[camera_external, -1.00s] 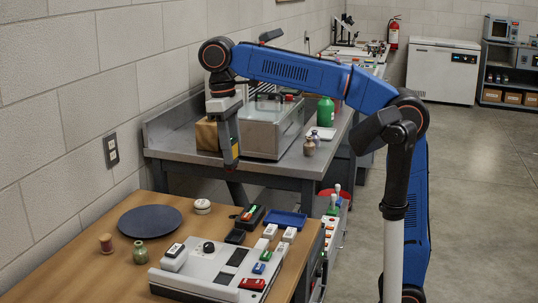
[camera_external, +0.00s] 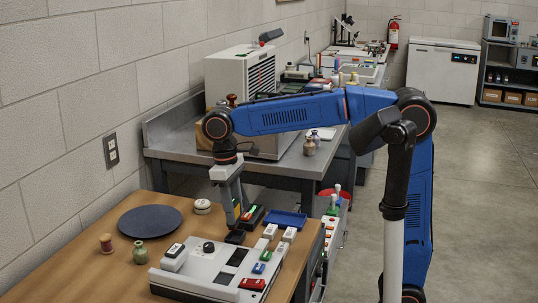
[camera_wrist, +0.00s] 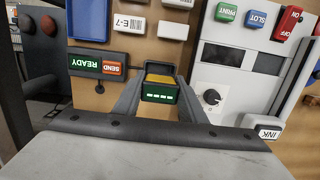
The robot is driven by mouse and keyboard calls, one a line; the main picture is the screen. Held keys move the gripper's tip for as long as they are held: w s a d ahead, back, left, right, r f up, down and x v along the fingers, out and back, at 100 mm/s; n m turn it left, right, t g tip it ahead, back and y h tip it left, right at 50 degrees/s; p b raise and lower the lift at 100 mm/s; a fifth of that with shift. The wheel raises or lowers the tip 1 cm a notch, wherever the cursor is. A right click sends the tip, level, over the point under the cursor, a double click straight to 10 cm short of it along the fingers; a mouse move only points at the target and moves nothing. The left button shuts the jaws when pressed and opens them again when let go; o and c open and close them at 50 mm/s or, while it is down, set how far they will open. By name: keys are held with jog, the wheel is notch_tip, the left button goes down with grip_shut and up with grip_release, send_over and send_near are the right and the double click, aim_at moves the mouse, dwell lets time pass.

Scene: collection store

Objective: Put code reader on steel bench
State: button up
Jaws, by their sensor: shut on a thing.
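My gripper (camera_external: 236,222) is down at the wooden table, pointing downward. In the wrist view, its fingers (camera_wrist: 158,98) are shut on a small dark device with a green lit display and a yellow part, which looks like the code reader (camera_wrist: 160,93). In the external view, the fingers largely hide it; a dark shape shows at their tips, and I cannot tell if it touches the table. The steel bench (camera_external: 172,146) stands behind the wooden table, with a bare grey top at its left end.
A black device with READY and SEND labels (camera_wrist: 97,66) lies close beside my gripper. A white control panel (camera_external: 205,270), blue tray (camera_external: 286,220) and dark round mat (camera_external: 150,221) are on the wooden table. A large pale cabinet (camera_external: 238,78) stands on the bench.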

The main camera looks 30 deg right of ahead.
jog(key=shift+f, duration=2.1)
jog(key=shift+f, duration=0.2)
jog(key=o, duration=1.2)
jog(key=shift+c, duration=0.2)
jog(key=shift+o, duration=0.4)
notch_tip(320, 180, up, 17)
jog(key=w+a, duration=0.1)
jog(key=a, duration=0.1)
jog(key=shift+w+r, duration=0.15)
jog(key=shift+w, duration=0.2)
